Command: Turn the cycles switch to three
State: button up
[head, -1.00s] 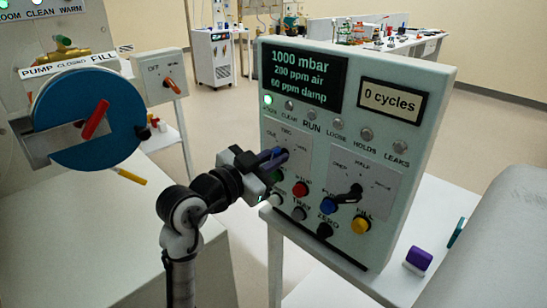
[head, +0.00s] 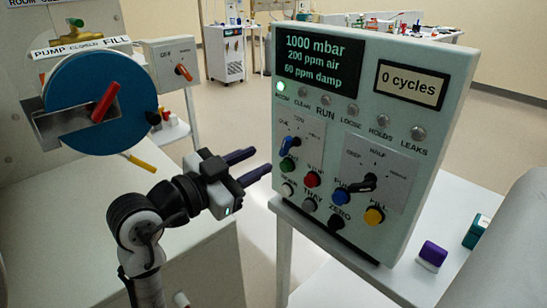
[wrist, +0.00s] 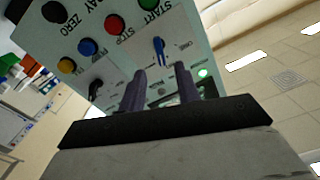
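The cycles switch, a blue lever knob (head: 288,145), is on the left dial plate of the pale green control panel (head: 440,170). Its lever is tilted, upper right to lower left, in the head view; which mark it points to is too small to read surely. It shows between my fingers in the wrist view (wrist: 159,50). My gripper (head: 262,160) is open and empty, its two dark fingers left of the panel and apart from the knob. The fingertips (wrist: 160,70) also show in the wrist view. The counter display (head: 411,85) reads 0 cycles.
A black lever knob (head: 362,184) is on the right dial plate. Several coloured push buttons, including a red one (head: 312,180), sit below. A blue disc with a red handle (head: 105,102) stands left. A purple and white block (head: 432,254) lies on the white table.

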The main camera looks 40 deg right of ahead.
jog(key=a, duration=0.5)
jog(key=shift+s+b, duration=0.2)
jog(key=shift+b, duration=0.2)
